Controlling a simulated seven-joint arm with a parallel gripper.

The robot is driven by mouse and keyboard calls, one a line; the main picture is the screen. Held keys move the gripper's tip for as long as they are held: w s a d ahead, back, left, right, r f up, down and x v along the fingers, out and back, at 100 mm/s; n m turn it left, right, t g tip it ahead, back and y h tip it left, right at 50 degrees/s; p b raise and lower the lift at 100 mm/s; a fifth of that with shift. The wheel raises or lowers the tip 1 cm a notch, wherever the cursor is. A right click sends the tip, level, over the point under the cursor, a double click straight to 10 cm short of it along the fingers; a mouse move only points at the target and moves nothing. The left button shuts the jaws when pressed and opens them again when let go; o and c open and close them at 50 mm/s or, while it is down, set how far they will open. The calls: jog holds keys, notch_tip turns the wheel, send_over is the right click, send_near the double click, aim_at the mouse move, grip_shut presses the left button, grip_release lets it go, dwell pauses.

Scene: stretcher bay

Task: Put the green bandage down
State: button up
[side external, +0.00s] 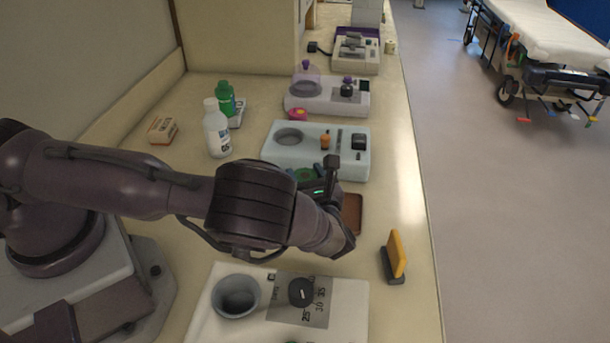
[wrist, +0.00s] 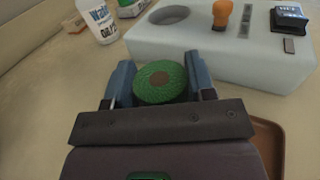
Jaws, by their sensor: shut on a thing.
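A green bandage roll (wrist: 160,82) with a brown centre sits between the two blue fingers of my gripper (wrist: 160,84) in the wrist view. The fingers are shut on its sides. In the side view the green bandage (side external: 304,174) is partly hidden behind my wrist, close to the front of a pale device with an orange knob. A brown tray (side external: 352,214) lies at the right of my gripper, partly hidden by it; its edge also shows at the lower right of the wrist view (wrist: 268,140). I cannot tell whether the bandage touches the counter.
The pale device (side external: 345,172) stands just beyond my gripper. A white bottle (side external: 216,130), a green-capped bottle (side external: 226,98) and a small box (side external: 162,129) stand at the back left. Another device (side external: 345,295) is in front.

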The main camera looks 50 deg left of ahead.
jog(key=shift+f, duration=0.15)
jog(key=o, duration=0.9)
jog(key=shift+o, duration=0.2)
